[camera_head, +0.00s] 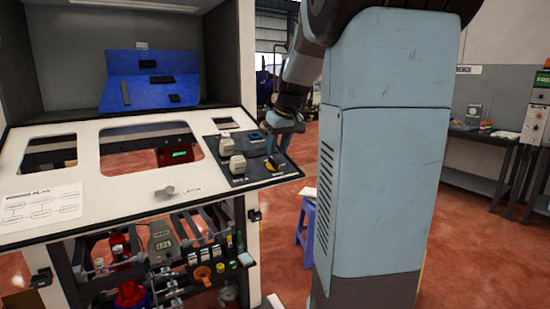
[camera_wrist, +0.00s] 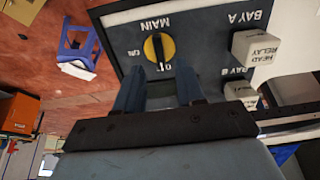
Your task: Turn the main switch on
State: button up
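The main switch is a yellow disc with a black bar knob (camera_wrist: 158,50) on the dark panel; in the wrist view it sits under the upside-down word MAIN. Its bar is roughly upright in that picture, one end toward the partly covered OFF label. The ON label is at its left. In the head view the switch (camera_head: 269,166) is at the panel's right end. My gripper (camera_wrist: 160,82) is open and empty, its two dark fingers apart on either side of the line to the knob. In the head view my gripper (camera_head: 273,150) is close to the switch; contact cannot be told.
A white HEAD RELAY block (camera_wrist: 255,48) under BAY A and a second block (camera_wrist: 241,91) by BAY B stand beside the switch. The dark panel (camera_head: 220,174) is set in a white sloping console (camera_head: 125,195). A blue stool (camera_wrist: 78,42) stands on the floor beyond the panel's edge.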

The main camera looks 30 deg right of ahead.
aim_at(274, 160)
jog(key=shift+x, duration=2.2)
jog(key=shift+c, duration=0.4)
grip_shut()
